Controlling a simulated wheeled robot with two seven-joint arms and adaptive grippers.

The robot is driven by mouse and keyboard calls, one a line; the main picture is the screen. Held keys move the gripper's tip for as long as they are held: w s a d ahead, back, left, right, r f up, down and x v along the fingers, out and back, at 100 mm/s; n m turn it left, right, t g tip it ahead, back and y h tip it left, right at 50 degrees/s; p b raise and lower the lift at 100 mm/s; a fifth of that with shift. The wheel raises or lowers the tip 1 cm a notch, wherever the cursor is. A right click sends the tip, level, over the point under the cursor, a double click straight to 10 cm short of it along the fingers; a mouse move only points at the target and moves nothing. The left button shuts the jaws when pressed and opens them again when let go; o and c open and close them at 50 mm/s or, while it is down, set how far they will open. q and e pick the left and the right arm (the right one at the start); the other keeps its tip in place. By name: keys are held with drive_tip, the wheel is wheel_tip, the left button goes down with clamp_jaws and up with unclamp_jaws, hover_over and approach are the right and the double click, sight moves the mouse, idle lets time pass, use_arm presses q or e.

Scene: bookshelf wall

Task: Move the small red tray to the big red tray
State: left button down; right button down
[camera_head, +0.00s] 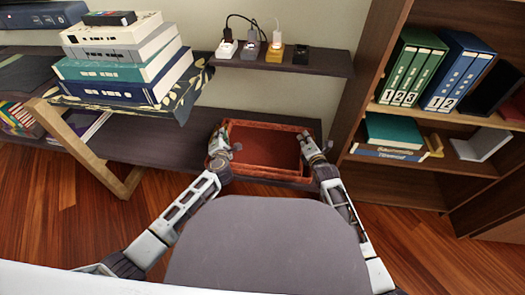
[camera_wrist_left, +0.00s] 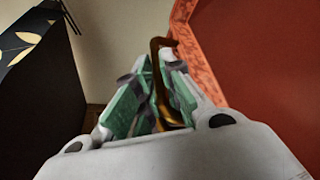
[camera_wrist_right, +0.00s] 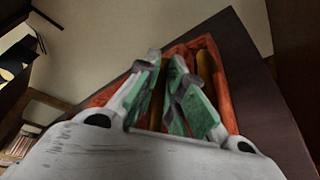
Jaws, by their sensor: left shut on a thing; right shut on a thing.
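A dark red rectangular tray (camera_head: 265,148) with a raised rim lies between my two grippers on the low shelf or just above it. I cannot tell whether this is one tray or a small one over a big one. My left gripper (camera_head: 222,147) is at its left side, shut on a brass handle (camera_wrist_left: 158,46); the red tray (camera_wrist_left: 270,60) fills the right of the left wrist view. The right wrist view shows red walls (camera_wrist_right: 222,95) and a brass bar (camera_wrist_right: 204,70).
A dark low shelf (camera_head: 150,150) runs behind and left of the tray. A stack of books (camera_head: 125,60) stands at the upper left. A wall ledge (camera_head: 285,62) with small sockets hangs above the tray. A bookcase (camera_head: 365,90) with binders stands close on the right.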

use_arm(q)
drive_tip(key=shift+f, duration=0.15)
use_arm(e)
drive_tip(key=shift+s+f, duration=0.1)
drive_tip(key=shift+f, duration=0.3)
